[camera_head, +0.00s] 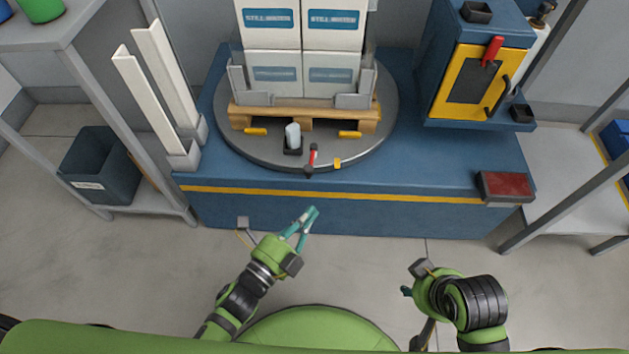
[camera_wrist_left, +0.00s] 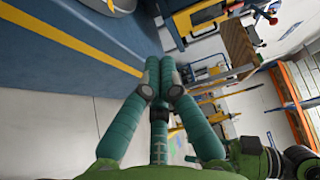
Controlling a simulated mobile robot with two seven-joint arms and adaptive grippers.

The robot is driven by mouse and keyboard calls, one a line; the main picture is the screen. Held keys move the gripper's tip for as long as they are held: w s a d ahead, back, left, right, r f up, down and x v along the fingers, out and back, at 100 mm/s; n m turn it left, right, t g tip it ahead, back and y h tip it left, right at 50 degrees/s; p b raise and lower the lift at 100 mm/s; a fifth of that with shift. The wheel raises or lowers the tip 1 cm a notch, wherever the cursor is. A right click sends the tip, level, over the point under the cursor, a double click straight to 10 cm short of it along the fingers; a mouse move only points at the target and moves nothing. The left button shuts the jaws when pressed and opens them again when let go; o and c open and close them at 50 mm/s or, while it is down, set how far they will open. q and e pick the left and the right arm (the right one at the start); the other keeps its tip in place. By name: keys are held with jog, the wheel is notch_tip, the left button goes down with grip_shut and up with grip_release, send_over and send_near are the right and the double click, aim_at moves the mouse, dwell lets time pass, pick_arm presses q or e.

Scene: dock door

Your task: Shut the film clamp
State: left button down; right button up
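A small lever with a red handle (camera_head: 313,155) stands at the front edge of the round grey turntable (camera_head: 240,150); it looks like the film clamp. Its handle points up, and whether the jaw is open is too small to tell. My left gripper (camera_head: 312,211) is below and in front of the blue platform, clear of the lever. Its teal fingers come together at the tips with nothing between them, as the left wrist view (camera_wrist_left: 160,64) also shows. My right gripper (camera_head: 407,291) is at the lower right, mostly hidden behind its own wrist, away from everything.
A wooden pallet (camera_head: 300,114) with white boxes (camera_head: 273,75) sits on the turntable. A white piece (camera_head: 293,134) stands in a dark holder left of the lever. A blue cabinet with a yellow door (camera_head: 452,100) and another red handle (camera_head: 492,51) stands right.

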pick_arm(q)
jog(key=shift+w, duration=0.1)
jog(key=w+d+b, duration=0.1)
jog(key=w+b, duration=0.1)
jog(key=w, duration=0.7)
jog(key=shift+d, duration=0.25)
pick_arm(e)
jog(key=w+a+r+t+y, duration=0.1)
jog(key=w+a+r+t, duration=0.1)
jog(key=w, duration=0.3)
jog(key=w+a+r+t, duration=0.2)
jog(key=w+r+t, duration=0.2)
jog(key=w+t, duration=0.1)
jog(key=shift+w+a+r+n+y, duration=0.2)
jog(key=shift+w+r+n+y, duration=0.1)
jog(key=shift+w+n+y, duration=0.15)
pick_arm(q)
jog(key=shift+w, duration=0.1)
